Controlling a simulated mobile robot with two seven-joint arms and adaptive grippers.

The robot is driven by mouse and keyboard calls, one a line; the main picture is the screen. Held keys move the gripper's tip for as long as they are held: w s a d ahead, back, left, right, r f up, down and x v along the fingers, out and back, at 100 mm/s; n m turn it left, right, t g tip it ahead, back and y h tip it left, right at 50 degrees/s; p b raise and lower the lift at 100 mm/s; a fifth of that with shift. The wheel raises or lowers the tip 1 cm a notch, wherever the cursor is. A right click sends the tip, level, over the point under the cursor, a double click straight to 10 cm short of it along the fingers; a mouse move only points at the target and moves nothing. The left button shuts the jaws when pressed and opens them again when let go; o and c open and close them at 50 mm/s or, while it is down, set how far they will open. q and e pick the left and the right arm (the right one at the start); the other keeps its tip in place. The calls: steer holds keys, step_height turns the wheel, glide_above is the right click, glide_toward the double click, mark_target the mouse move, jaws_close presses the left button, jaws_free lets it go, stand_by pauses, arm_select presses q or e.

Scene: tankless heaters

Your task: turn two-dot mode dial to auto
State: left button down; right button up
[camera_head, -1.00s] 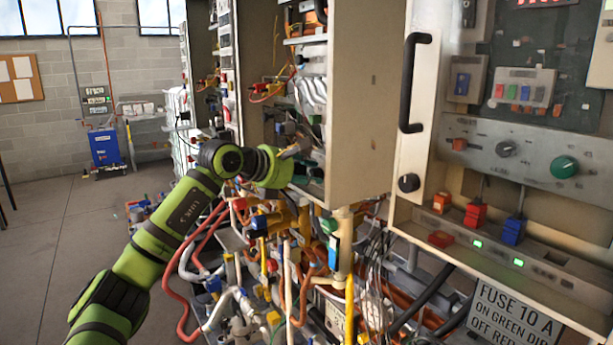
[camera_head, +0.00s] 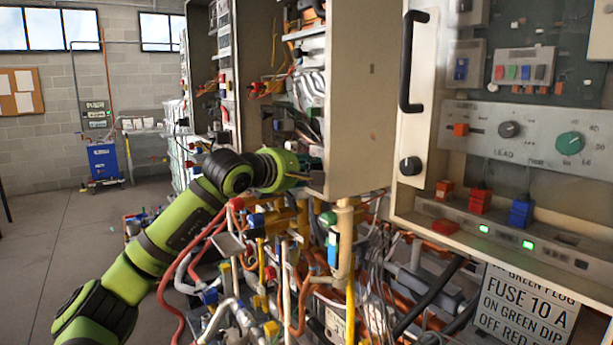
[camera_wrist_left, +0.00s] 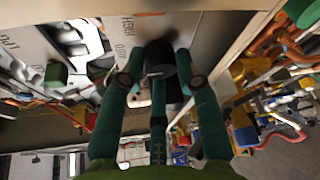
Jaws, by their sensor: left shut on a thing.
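A black dial (camera_wrist_left: 158,52) sits on a pale panel (camera_wrist_left: 212,42) in the left wrist view. A small light mark shows on its near edge; dots on or around it cannot be made out. My left gripper (camera_wrist_left: 159,68) has its dark green fingers closed on both sides of this dial. In the head view my left gripper (camera_head: 302,178) reaches into the lower part of the open middle cabinet (camera_head: 350,110), where the dial is hidden. Lettering on the panel is turned and only partly readable. My right gripper is in neither view.
Hoses and coloured pipes (camera_head: 290,260) crowd the space below the cabinet. Open floor (camera_head: 50,250) lies at left.

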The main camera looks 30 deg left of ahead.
arm_select(q)
steer(key=shift+f, duration=0.45)
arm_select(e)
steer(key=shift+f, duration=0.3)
arm_select(q)
steer(key=c, duration=0.9)
jaws_free()
steer(key=shift+a+r, duration=0.1)
steer(key=shift+r, duration=0.05)
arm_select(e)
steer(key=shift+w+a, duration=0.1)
arm_select(q)
steer(key=shift+r, duration=0.1)
